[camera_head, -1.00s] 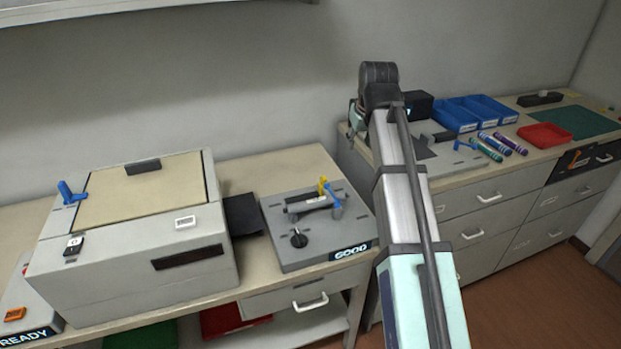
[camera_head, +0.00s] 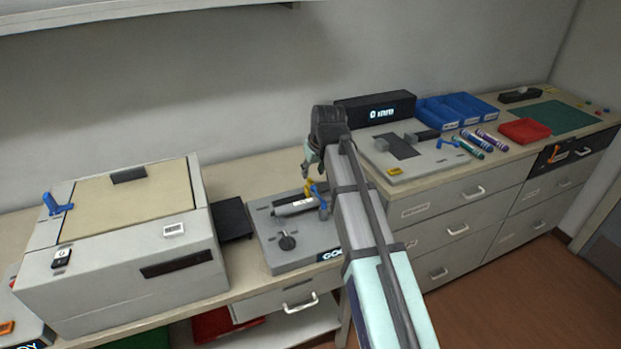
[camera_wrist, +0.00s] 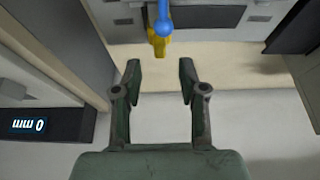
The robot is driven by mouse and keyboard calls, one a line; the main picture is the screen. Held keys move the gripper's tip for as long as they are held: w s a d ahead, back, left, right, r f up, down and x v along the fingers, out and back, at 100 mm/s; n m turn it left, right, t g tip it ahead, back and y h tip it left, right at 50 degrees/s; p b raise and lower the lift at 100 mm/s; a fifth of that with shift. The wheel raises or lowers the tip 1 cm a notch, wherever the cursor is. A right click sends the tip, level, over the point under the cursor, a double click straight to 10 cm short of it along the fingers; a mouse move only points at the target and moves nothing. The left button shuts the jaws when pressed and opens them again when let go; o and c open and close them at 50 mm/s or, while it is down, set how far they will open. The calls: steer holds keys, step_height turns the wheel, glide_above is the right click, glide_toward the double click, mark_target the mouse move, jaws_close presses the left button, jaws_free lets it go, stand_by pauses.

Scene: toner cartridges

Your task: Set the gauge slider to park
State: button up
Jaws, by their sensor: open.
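The gauge station is a pale grey plate (camera_head: 400,178) on the right counter, with a black display (camera_head: 378,110) behind it reading 0 mm. I cannot tell which part is the slider. My gripper (camera_head: 308,174) is left of the gauge, near the yellow and blue lever (camera_head: 322,197) of the GOOD fixture. In the wrist view my gripper (camera_wrist: 160,80) is open and empty, apart from that lever (camera_wrist: 160,30); the display (camera_wrist: 40,125) is at left.
A large grey machine (camera_head: 110,285) stands left. Blue bins (camera_head: 455,110), markers (camera_head: 468,147) and a red tray (camera_head: 524,131) lie right of the gauge.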

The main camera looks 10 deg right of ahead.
mark_target(310, 180)
steer(key=shift+p+x, duration=0.3)
steer(key=shift+x, duration=2.55)
jaws_close()
